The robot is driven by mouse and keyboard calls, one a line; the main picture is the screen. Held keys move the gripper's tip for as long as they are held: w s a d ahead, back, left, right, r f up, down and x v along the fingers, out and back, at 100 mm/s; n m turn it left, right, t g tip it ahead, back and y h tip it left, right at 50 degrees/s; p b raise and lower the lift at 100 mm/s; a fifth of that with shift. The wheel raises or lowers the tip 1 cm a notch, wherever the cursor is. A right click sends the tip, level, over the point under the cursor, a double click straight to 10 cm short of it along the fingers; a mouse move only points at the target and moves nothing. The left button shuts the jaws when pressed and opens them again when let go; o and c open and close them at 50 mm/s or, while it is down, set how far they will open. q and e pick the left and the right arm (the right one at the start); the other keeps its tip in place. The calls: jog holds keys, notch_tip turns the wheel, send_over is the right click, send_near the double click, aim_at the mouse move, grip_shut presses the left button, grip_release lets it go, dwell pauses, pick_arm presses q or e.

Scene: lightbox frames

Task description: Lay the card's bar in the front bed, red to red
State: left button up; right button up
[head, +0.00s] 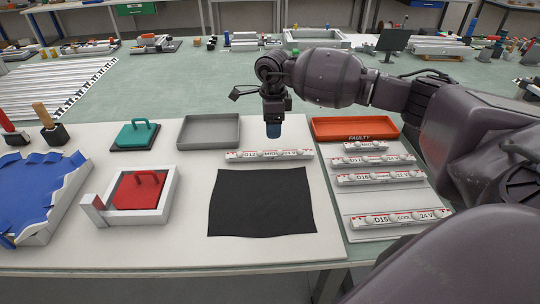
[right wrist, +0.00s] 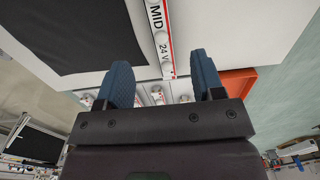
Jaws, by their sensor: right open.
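A white bar (head: 268,155) with red markings, lettered D12, MID and 24 V, lies behind a black sheet (head: 262,203). My right gripper (head: 273,128) is above the bar, apart from it, with blue fingers pointing down. In the right wrist view the gripper (right wrist: 162,75) is open and empty, and the bar (right wrist: 162,38) shows beyond its fingers. More lettered bars lie on the right, including a D15 COOL 24 V bar (head: 402,218) at the front and a D16 bar (head: 380,177). I cannot make out a card or identify the front bed. My left gripper is not in view.
A grey tray (head: 209,145) and an orange FAULTY tray (head: 355,138) stand at the back. A teal-handled block (head: 136,146) and a red-handled plate (head: 140,204) in a white frame (head: 175,190) stand left. A blue-lined white box (head: 70,205) is far left.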

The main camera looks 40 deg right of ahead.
aim_at(273, 151)
notch_tip(273, 151, down, 10)
jog(key=shift+s, duration=0.1)
jog(key=c, duration=1.1)
jog(key=shift+c, duration=0.2)
jog(key=shift+r, duration=0.15)
notch_tip(273, 151, up, 20)
